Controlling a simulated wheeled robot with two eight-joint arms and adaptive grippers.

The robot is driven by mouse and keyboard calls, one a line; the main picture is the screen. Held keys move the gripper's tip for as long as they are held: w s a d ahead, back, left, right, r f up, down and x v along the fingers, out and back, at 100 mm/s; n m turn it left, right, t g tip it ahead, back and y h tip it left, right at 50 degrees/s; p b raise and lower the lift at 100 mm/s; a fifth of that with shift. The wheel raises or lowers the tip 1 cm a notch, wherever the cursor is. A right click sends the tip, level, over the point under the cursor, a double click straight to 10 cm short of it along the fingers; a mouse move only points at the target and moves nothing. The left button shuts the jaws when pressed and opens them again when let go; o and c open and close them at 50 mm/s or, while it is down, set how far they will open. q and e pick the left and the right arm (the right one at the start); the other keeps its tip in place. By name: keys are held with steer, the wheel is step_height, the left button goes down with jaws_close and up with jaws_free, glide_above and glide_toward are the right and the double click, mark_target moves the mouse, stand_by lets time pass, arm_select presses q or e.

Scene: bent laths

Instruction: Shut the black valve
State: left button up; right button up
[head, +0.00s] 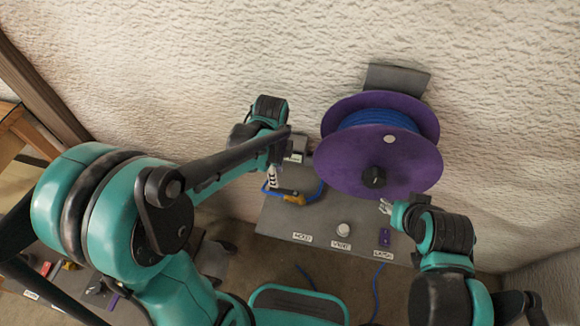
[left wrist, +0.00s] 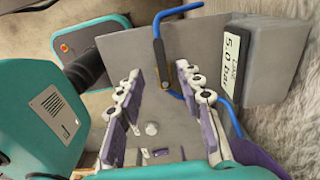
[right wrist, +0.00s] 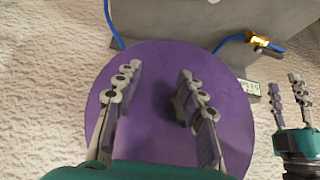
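A brass valve body (right wrist: 260,39) with a short black handle (right wrist: 272,47) sits on the blue hose in the right wrist view. The brass part also shows in the head view (head: 294,198) and in the left wrist view (left wrist: 165,85), where the handle is hard to make out. My left gripper (head: 273,180) points down close to the valve, open, with no visible contact. In the left wrist view its fingers (left wrist: 160,78) are apart, with the valve showing between them. My right gripper (right wrist: 158,75) is open and empty in front of the purple reel (right wrist: 150,65).
The purple reel (head: 375,150) with blue hose and a black knob (head: 373,177) stands by the wall. The grey panel (head: 275,220) bears a pale round knob (head: 343,229), a purple switch (head: 385,237) and labels. A grey box reads 5.0 bar (left wrist: 236,58).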

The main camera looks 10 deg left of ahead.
mark_target(278, 190)
arm_select(q)
steer(key=shift+w+d+f, duration=0.15)
steer(key=shift+f, duration=0.1)
step_height(278, 190, down, 7)
steer(key=b, duration=0.3)
steer(key=shift+f, duration=0.2)
jaws_close()
